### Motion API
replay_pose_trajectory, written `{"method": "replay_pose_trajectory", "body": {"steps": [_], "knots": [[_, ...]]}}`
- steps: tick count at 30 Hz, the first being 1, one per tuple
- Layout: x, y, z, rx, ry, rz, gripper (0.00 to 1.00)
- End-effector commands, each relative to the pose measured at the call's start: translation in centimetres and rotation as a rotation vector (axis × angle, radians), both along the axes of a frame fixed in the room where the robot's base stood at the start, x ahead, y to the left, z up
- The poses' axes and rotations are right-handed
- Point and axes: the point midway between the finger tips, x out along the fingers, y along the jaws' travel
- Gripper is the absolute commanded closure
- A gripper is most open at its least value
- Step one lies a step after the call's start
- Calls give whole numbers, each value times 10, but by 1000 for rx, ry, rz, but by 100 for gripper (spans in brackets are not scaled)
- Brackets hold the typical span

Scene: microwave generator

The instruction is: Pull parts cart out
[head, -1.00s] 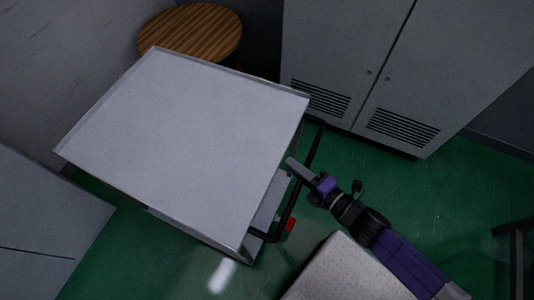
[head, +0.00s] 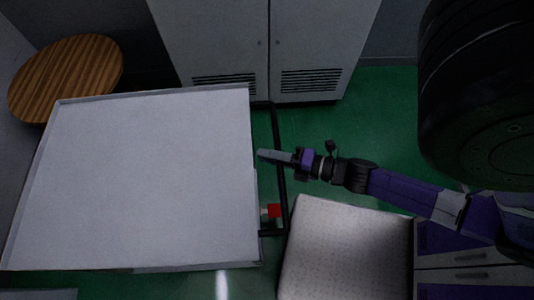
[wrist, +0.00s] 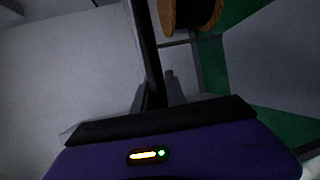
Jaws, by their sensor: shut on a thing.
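The parts cart (head: 150,180) has a flat light-grey top with a low rim and fills the left of the head view. Its black push handle (head: 279,165) stands out from the right side. My gripper (head: 270,155) reaches the handle from the right, its fingers across the bar. In the wrist view my gripper (wrist: 160,97) is shut on the dark handle bar (wrist: 145,45), which runs up between the fingers. The cart's wheels are hidden under the top.
A grey cabinet (head: 225,45) with vents stands behind the cart. A round wooden table or spool top (head: 65,75) is at the back left. A light speckled box (head: 345,250) stands close to the handle's front end. A large dark tyre-like object (head: 480,100) hangs at upper right. Green floor (head: 390,115) is open behind my arm.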

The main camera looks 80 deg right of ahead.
Motion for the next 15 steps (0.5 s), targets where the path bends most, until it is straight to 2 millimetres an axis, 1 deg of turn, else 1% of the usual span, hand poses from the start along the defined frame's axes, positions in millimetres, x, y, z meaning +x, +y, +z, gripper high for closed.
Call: {"method": "replay_pose_trajectory", "body": {"steps": [1,3,4,12,15], "knots": [[-1,0,-1,0,3,0,78],[-1,0,-1,0,3,0,64],[0,0,-1,0,2,0,62],[0,0,0,0,1,0,62],[-5,0,0,0,2,-1,62]]}}
